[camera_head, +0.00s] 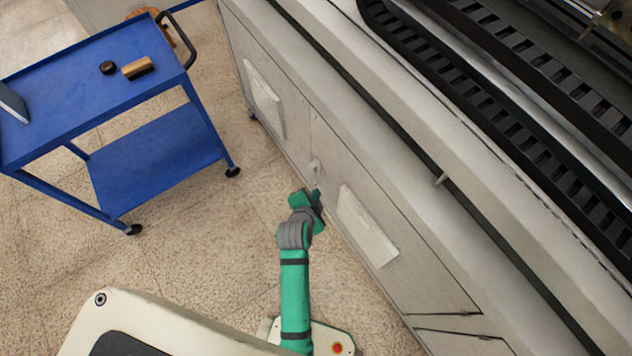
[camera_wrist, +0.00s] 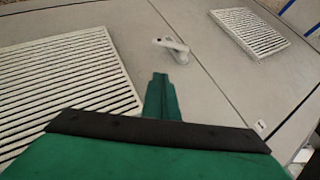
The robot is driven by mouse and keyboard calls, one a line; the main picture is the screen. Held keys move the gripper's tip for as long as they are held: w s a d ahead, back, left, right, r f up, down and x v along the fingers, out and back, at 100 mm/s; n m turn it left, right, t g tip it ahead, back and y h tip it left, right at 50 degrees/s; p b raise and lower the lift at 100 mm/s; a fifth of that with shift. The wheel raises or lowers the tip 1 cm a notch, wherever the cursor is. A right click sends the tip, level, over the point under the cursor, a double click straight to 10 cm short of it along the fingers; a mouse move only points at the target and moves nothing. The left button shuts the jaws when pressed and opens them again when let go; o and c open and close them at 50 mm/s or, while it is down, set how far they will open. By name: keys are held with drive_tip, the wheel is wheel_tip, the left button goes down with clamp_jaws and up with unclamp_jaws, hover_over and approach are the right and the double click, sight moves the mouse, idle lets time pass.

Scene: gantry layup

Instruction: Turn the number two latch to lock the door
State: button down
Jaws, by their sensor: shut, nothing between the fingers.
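A small light-grey latch (camera_head: 315,166) sits on the front of the pale grey machine cabinet, by the seam between two door panels. In the wrist view the latch (camera_wrist: 173,47) shows as a short handle standing off the panel, slightly beyond my fingertips. My green gripper (camera_head: 318,194) is close to the cabinet front, just below the latch in the head view. In the wrist view my gripper (camera_wrist: 161,80) is shut and empty, its fingers together and pointing toward the latch. A gap seems to show between the fingertips and the latch. I cannot read a number two on it.
Louvred vents (camera_head: 366,226) and (camera_head: 264,98) flank the latch on the door panels. A small label marked 1 (camera_wrist: 259,127) is on the panel at lower right in the wrist view. A blue cart (camera_head: 60,105) carrying several items stands left, with open floor between it and the cabinet.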

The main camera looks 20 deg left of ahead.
drive_tip(key=w, duration=0.1)
hover_over(317, 182)
drive_tip(key=s+d, duration=0.2)
drive_tip(key=s, duration=0.1)
wheel_tip(317, 182, down, 6)
drive_tip(key=f, duration=0.1)
drive_tip(key=shift+w+a+f, duration=0.3)
drive_tip(key=shift+a+f, duration=0.05)
drive_tip(key=shift+f, duration=0.25)
drive_tip(key=shift+w+a+f, duration=0.25)
drive_tip(key=shift+a+f, duration=0.1)
drive_tip(key=shift+f, duration=0.2)
drive_tip(key=shift+a+f, duration=0.25)
drive_tip(key=shift+f, duration=0.2)
drive_tip(key=shift+w+d, duration=0.1)
drive_tip(key=shift+d, duration=0.05)
